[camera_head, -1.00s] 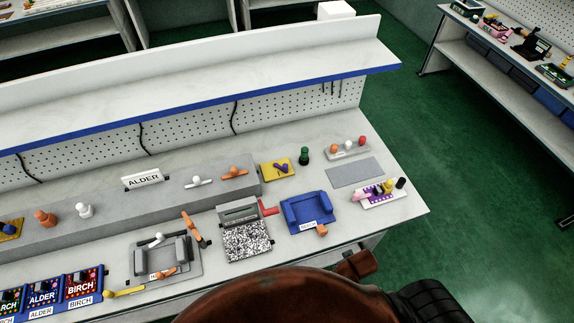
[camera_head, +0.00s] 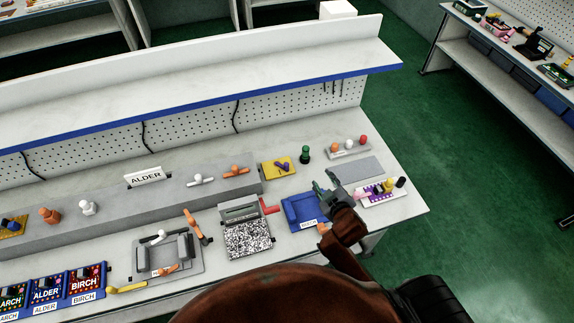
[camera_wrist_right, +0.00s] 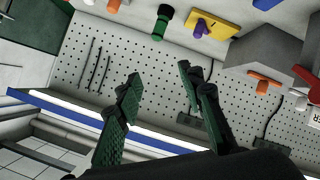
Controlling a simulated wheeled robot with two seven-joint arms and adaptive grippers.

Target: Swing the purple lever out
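The purple lever (camera_head: 283,167) sits on a small yellow plate (camera_head: 272,172) at the right end of the raised grey ledge. In the right wrist view the purple lever (camera_wrist_right: 203,31) stands on the yellow plate (camera_wrist_right: 222,27) near the top. My right gripper (camera_head: 322,186) is over the blue fixture, to the right of and nearer than the yellow plate, touching neither lever nor plate. Its two green-padded fingers (camera_wrist_right: 158,82) are spread apart with nothing between them in the right wrist view. My left gripper is not in view.
A green knob (camera_head: 304,154) stands just right of the yellow plate. A blue fixture (camera_head: 295,213) lies below my right gripper, and a red handle (camera_head: 269,207) is left of it. A grey mat (camera_head: 362,170) leaves free room at the right. The pegboard back wall (camera_head: 190,130) rises behind.

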